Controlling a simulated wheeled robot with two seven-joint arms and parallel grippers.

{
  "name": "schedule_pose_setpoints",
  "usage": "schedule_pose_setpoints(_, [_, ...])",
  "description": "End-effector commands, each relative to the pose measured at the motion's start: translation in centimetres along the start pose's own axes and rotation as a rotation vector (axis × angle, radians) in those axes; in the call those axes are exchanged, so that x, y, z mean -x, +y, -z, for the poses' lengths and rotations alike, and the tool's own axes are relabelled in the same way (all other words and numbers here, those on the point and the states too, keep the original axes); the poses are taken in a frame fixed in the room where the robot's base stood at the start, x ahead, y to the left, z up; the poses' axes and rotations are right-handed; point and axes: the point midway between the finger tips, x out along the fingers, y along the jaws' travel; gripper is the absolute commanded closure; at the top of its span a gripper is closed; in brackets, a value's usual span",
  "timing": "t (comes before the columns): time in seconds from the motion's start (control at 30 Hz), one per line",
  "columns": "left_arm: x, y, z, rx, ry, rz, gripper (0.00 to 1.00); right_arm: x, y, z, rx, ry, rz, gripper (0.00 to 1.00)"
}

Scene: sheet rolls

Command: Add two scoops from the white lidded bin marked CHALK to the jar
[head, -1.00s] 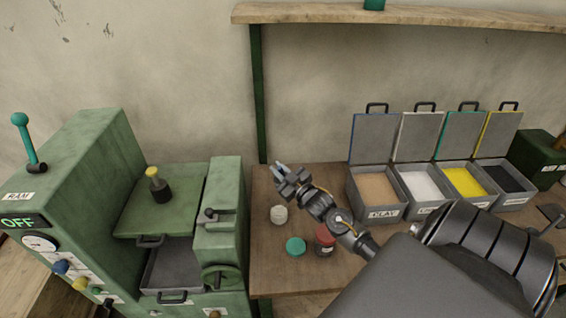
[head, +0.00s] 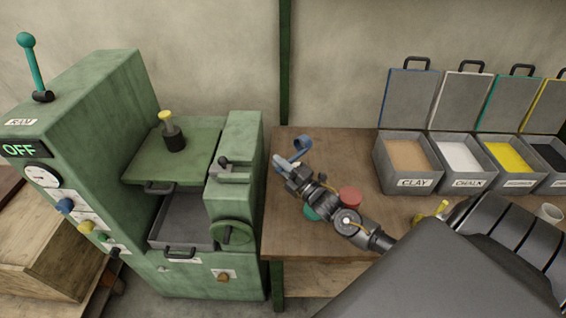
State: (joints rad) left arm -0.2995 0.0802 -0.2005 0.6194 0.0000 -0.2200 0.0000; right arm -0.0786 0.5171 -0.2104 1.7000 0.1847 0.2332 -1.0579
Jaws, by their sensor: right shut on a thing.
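The CHALK bin (head: 472,184) stands at the right of the bench, its lid (head: 462,100) standing open, with white powder (head: 459,155) inside. My right gripper (head: 289,168) is over the left part of the bench, shut on a blue scoop (head: 300,148). The scoop looks tilted; its contents cannot be made out. A pale shape (head: 281,162) beside the fingers looks like the jar, mostly hidden behind the gripper, so I cannot tell whether the scoop is directly over it. My left gripper is not in view.
Open bins of clay (head: 407,184), yellow powder (head: 508,157) and dark powder (head: 550,156) flank the chalk. A teal lid (head: 311,213) and a red-lidded jar (head: 350,196) are close to my right wrist. A green press (head: 238,165) stands left of the bench.

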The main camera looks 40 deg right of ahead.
Motion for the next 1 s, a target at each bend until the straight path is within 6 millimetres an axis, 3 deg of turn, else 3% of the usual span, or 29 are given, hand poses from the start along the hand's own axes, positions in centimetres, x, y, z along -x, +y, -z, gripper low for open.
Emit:
schedule_pose_setpoints(0.03, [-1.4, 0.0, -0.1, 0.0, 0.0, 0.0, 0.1, 0.3, -1.4, 0.2, 0.049, 0.013, 0.0, 1.0])
schedule_pose_setpoints(0.3, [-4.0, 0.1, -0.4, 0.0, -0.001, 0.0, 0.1, 0.9, -4.0, 0.3, 0.296, 0.068, -0.002, 1.0])
schedule_pose_setpoints(0.5, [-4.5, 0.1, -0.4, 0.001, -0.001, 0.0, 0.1, 1.0, -4.7, 0.4, 0.376, 0.086, 0.0, 1.0])
schedule_pose_setpoints(1.0, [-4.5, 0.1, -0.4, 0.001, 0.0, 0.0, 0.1, 1.0, -4.7, 0.4, 0.386, 0.087, 0.0, 1.0])
